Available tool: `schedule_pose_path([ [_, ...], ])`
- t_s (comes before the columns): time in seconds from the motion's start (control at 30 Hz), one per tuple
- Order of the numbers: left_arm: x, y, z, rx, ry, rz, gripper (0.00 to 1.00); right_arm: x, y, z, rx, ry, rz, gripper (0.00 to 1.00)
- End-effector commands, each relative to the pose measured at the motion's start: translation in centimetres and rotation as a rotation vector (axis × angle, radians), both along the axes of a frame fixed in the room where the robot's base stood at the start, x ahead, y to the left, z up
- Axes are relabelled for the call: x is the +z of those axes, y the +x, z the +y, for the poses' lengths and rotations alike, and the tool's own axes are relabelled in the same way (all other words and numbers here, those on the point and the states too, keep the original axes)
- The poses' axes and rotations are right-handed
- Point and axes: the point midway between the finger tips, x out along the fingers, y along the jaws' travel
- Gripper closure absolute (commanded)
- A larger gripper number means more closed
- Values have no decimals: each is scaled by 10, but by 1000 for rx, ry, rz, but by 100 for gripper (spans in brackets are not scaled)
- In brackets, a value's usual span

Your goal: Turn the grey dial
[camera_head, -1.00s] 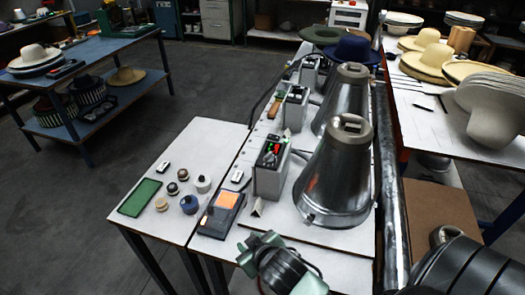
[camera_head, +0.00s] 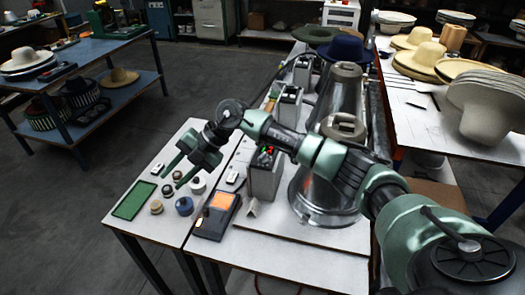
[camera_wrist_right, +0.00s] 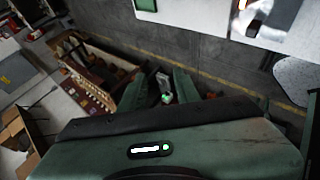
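Several small round dials stand on the white table in the head view. The light grey dial (camera_head: 197,186) is on the right of the group, behind the blue dial (camera_head: 184,206). A beige dial (camera_head: 156,207) and two dark-topped ones stand to its left. My right gripper (camera_head: 172,181) is above the group, its fingers pointing down and left, apart and empty. It partly covers the dark-topped dials. In the right wrist view the two fingers (camera_wrist_right: 159,92) are also apart, with no dial visible between them. My left gripper is not in view.
A green panel (camera_head: 134,200) lies left of the dials. A grey device with an orange screen (camera_head: 215,215) lies to their right. Floor is open left of the table.

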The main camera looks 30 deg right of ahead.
Motion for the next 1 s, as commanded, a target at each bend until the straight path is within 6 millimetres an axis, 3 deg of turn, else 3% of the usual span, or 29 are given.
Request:
schedule_pose_path([
  [0.03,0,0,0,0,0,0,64,2,9,-45,-36,-144,47,68],
  [0.2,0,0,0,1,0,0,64,19,5,-177,-220,-523,249,68],
  [0.33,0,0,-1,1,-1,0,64,40,-8,-238,-343,-674,355,68],
  [0.4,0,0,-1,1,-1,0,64,47,-13,-254,-381,-714,387,68],
  [0.53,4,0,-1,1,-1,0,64,44,-17,-262,-399,-737,409,68],
  [1.0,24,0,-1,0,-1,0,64,-21,-17,-260,-395,-733,404,68],
])
